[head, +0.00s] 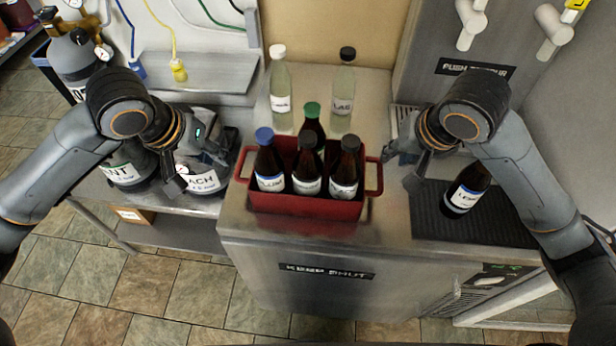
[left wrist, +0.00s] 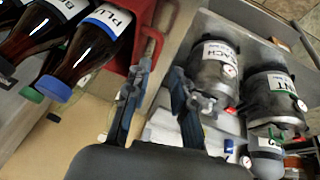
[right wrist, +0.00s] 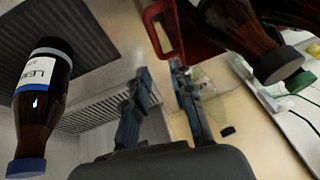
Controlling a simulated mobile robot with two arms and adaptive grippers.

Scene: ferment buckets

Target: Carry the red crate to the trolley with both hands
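The red crate (head: 305,205) stands on the steel counter and holds several dark bottles with blue, green and black caps. It has a loop handle at each end. My left gripper (head: 222,160) is open beside the left handle (head: 243,165); in the left wrist view the fingers (left wrist: 158,95) are apart, with the handle (left wrist: 152,45) just ahead. My right gripper (head: 402,165) is open beside the right handle (head: 374,176); in the right wrist view the fingers (right wrist: 160,90) are apart, with the handle (right wrist: 152,15) ahead. I cannot identify a trolley with certainty.
Two clear bottles (head: 281,100) (head: 342,100) stand behind the crate. A dark bottle (head: 466,190) is on the black drip mat (head: 425,222) at right. Kegs (head: 130,170) stand on a lower steel table at left. Tiled floor (head: 150,290) is clear in front.

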